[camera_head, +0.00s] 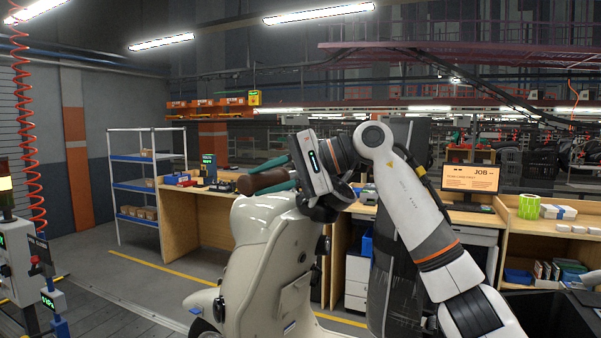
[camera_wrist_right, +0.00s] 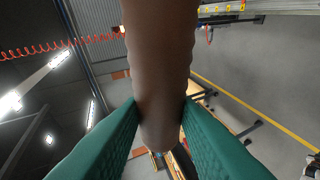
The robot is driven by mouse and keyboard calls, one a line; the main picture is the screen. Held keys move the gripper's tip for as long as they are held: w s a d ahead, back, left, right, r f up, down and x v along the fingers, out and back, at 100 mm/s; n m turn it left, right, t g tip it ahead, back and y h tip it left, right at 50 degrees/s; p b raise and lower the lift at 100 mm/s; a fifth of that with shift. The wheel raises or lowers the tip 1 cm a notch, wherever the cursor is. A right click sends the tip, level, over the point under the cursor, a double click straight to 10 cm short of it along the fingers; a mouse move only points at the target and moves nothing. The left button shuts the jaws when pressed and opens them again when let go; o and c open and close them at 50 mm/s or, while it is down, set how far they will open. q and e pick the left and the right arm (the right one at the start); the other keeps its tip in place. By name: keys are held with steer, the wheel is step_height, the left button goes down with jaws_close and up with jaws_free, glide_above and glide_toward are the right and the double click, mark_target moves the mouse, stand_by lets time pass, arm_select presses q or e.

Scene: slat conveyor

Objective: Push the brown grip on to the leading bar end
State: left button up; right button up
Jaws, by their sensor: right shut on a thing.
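The brown grip (camera_head: 247,184) is a ribbed tube lying roughly level above the front of a cream scooter body (camera_head: 262,255). My right gripper (camera_head: 265,177) has teal fingers and is shut on the brown grip, one finger on each side. In the right wrist view the grip (camera_wrist_right: 160,55) runs from the top edge down between the fingertips (camera_wrist_right: 161,105), and its rounded lower end shows between the fingers. The leading bar end cannot be made out in either view, so I cannot tell whether the grip is on it. My left gripper is out of view.
A wooden workbench (camera_head: 205,212) with small parts stands behind the scooter, beside a shelf rack (camera_head: 135,185). A control post (camera_head: 18,262) stands at the left edge. A desk with a job screen (camera_head: 470,178) is at the right. Floor left of the scooter is open.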

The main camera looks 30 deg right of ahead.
mark_target(286, 175)
steer(key=shift+w+d, duration=0.15)
steer(key=shift+d, duration=0.15)
steer(key=shift+w, duration=0.1)
steer(key=shift+w+d+p, duration=0.5)
steer(key=shift+d+p, duration=0.4)
steer(key=shift+p, duration=0.05)
steer(key=shift+w+d, duration=0.1)
steer(key=shift+w+d+f+p, duration=0.1)
steer(key=shift+w+d+p, duration=0.4)
steer(key=shift+d+p, duration=0.35)
steer(key=shift+w+d, duration=0.1)
stand_by(0.4)
steer(key=shift+w+d+p, duration=0.15)
steer(key=shift+d+p, duration=0.1)
steer(key=shift+p, duration=0.25)
steer(key=shift+w+d+p, duration=0.35)
steer(key=shift+d+p, duration=0.15)
steer(key=shift+d, duration=0.05)
